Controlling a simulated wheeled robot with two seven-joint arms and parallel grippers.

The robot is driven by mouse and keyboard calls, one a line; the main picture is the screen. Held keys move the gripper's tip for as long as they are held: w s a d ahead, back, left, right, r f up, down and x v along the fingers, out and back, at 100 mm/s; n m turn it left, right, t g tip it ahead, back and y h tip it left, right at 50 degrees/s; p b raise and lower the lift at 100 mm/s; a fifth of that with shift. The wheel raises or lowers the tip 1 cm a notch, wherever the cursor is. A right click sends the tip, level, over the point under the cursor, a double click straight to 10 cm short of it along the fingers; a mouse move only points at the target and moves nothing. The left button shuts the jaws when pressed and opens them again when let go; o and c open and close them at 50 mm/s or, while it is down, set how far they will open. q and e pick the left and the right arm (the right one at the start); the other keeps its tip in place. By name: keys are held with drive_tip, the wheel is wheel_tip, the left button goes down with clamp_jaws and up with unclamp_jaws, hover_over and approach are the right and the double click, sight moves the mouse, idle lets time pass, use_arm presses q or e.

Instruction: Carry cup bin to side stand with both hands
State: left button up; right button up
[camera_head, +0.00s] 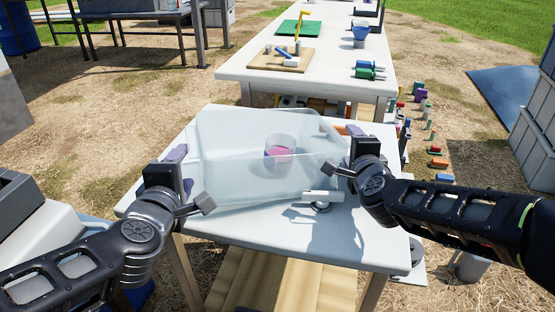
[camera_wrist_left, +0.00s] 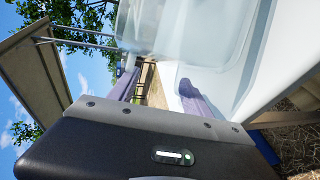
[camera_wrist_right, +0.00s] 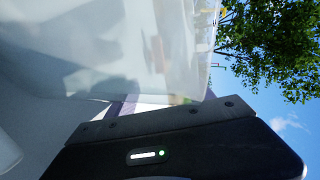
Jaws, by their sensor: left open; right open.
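The cup bin (camera_head: 225,160), a large translucent box, rests on a small white table (camera_head: 215,232). A clear cup (camera_head: 281,142) with pink-purple in its lower part shows inside it. My left gripper (camera_head: 183,170) is open at the bin's left end, purple fingers apart. In the left wrist view, the bin wall (camera_wrist_left: 180,25) lies just beyond these fingers. My right gripper (camera_head: 349,147) is open at the bin's right end. The bin wall (camera_wrist_right: 90,50) fills much of the right wrist view and partly hides its fingers. I cannot tell whether either gripper touches the bin.
A white fitting (camera_head: 322,197) lies in front of the bin's right part. A long white table (camera_head: 345,75) behind holds a wooden board (camera_head: 281,62) and several tools. Several coloured items stand on the ground at right. A dark bench (camera_head: 140,14) stands back left.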

drive_tip(key=shift+a, duration=0.1)
drive_tip(key=v, duration=1.2)
use_arm(q)
drive_tip(key=shift+a, duration=0.1)
